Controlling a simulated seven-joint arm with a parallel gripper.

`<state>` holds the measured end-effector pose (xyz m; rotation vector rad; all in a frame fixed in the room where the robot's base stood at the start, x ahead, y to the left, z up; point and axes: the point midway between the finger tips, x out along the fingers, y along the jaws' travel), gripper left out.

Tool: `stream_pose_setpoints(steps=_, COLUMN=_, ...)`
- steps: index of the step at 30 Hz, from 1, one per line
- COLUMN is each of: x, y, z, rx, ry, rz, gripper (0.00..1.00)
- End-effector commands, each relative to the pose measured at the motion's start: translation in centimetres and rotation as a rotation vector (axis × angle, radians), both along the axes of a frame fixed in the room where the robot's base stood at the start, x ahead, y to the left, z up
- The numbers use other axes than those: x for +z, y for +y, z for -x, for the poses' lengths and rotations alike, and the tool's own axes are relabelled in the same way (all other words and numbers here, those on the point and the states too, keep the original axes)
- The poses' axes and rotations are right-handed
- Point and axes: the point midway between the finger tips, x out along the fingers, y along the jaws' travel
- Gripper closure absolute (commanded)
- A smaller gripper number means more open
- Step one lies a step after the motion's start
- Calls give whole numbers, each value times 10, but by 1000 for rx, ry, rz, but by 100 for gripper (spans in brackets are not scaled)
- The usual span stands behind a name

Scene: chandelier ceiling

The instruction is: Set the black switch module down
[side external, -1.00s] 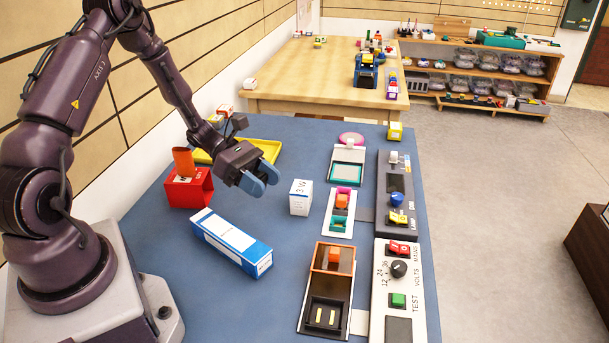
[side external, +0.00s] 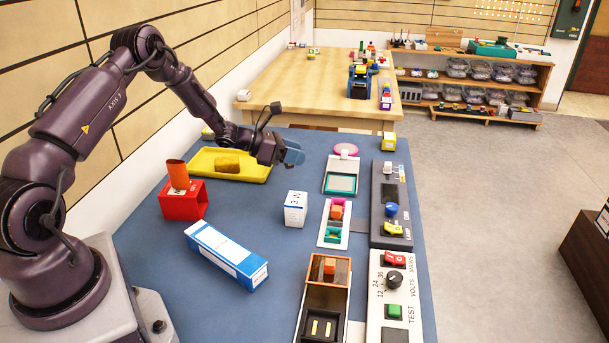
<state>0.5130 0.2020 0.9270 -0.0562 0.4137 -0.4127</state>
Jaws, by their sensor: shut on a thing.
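My gripper (side external: 290,154) is raised over the far part of the blue table, right of the yellow tray and beyond the white box. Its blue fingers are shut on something. What they hold is hidden by the fingers and too small to make out, so I cannot see the black switch module clearly. An orange-rimmed holder (side external: 347,288) stands at the near edge, with an orange block (side external: 328,266) in its far part and a black socket with two pale strips (side external: 322,330) in its near part.
A red holder (side external: 181,205), white box (side external: 295,209) and blue-white carton (side external: 226,255) stand on the table (side external: 262,222). Small frames (side external: 342,175) and switch panels (side external: 391,215) line the right side.

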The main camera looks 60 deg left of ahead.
Motion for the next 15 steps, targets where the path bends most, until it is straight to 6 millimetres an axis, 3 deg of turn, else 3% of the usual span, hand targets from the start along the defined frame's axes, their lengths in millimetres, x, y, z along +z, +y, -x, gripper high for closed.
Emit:
stream_pose_setpoints(steps=3, x=-25, y=5, z=-17, rx=-3, ry=3, rz=1, gripper=74)
stream_pose_setpoints(steps=7, x=-43, y=11, z=-32, rx=-2, ry=2, rz=0, gripper=74)
stream_pose_setpoints(steps=15, x=-57, y=17, z=-44, rx=-1, ry=1, rz=0, gripper=74)
